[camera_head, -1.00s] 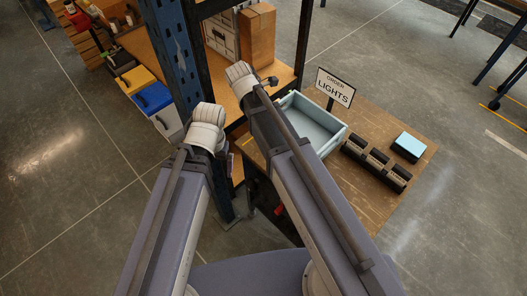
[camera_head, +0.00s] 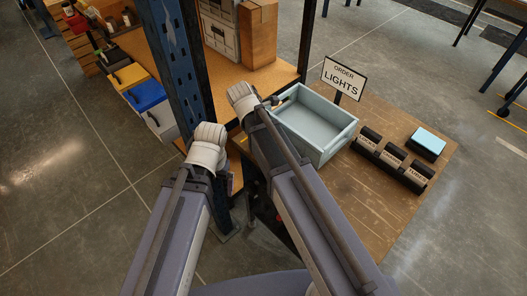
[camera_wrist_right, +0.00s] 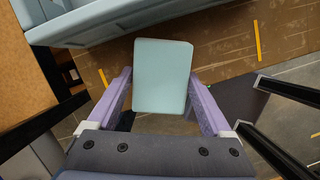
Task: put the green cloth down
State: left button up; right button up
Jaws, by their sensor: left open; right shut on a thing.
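The green cloth (camera_wrist_right: 162,76) shows in the right wrist view as a pale green, flat, folded-looking rectangle. My right gripper (camera_wrist_right: 160,100) is shut on it, with a purple finger along each side. The cloth is held up with the wooden table and floor behind it. In the head view the right gripper and cloth are hidden around the end of my right arm. My left gripper (camera_head: 231,180) shows only as a small purple part beside the white wrist joint, low by the blue post. It is open and I see nothing in it.
A pale blue tray (camera_head: 346,137) stands on the wooden table (camera_head: 375,215), by an "ORDER LIGHTS" sign (camera_head: 343,78). A black labelled holder (camera_head: 393,160) and a black box with a light-blue top (camera_head: 427,143) stand right of it. The table's front is bare. A blue post (camera_head: 178,60) rises near my arms.

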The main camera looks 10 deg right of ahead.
jog(key=shift+f+b, duration=1.85)
jog(key=shift+f, duration=0.1)
jog(key=shift+f, duration=0.15)
jog(key=o, duration=1)
jog(key=shift+c, duration=0.2)
jog(key=shift+r, duration=0.2)
jog(key=p+v, duration=1.1)
jog(key=v, duration=0.1)
jog(key=shift+p, duration=0.3)
jog(key=shift+f, duration=0.1)
